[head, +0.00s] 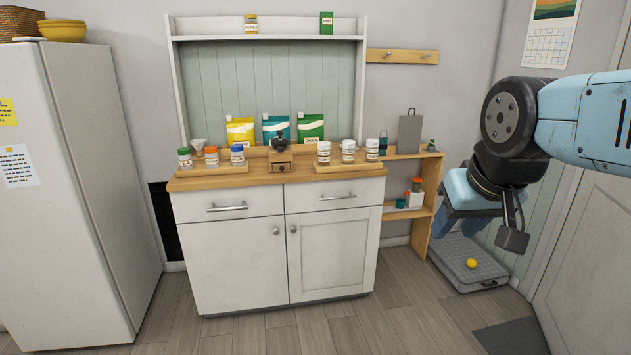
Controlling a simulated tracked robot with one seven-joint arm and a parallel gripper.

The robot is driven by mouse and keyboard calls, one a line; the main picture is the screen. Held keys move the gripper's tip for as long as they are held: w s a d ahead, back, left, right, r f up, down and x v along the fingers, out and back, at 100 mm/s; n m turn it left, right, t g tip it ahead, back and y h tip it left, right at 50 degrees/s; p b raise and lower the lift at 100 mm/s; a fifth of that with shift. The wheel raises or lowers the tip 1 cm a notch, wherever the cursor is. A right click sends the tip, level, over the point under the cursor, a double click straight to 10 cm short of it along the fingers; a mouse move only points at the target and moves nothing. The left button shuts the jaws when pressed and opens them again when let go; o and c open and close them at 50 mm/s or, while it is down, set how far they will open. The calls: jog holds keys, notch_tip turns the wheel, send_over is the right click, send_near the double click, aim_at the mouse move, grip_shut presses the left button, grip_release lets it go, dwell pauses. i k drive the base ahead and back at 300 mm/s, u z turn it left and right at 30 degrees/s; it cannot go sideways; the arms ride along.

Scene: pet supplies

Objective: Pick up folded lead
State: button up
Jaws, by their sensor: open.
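I cannot make out a folded lead anywhere in the head view. It may be hidden or too small to tell. My gripper (513,225) hangs at the right side of the head view, with dark fingers pointing down. It is open, and I see nothing held in it. It appears in front of the area right of the low wooden shelf, apart from the counter.
A white cabinet with a wooden counter (240,182) bears jars, a grinder (280,155) and bags. A fridge (70,190) stands left. A low wooden shelf (421,235) stands right. A yellow ball (472,263) lies on a grey pad (455,272).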

aim_at(383, 147)
jog(key=u, duration=0.05)
jog(key=i, duration=2.15)
jog(key=z, duration=0.45)
jog(key=i, duration=0.8)
jog(key=z, duration=0.05)
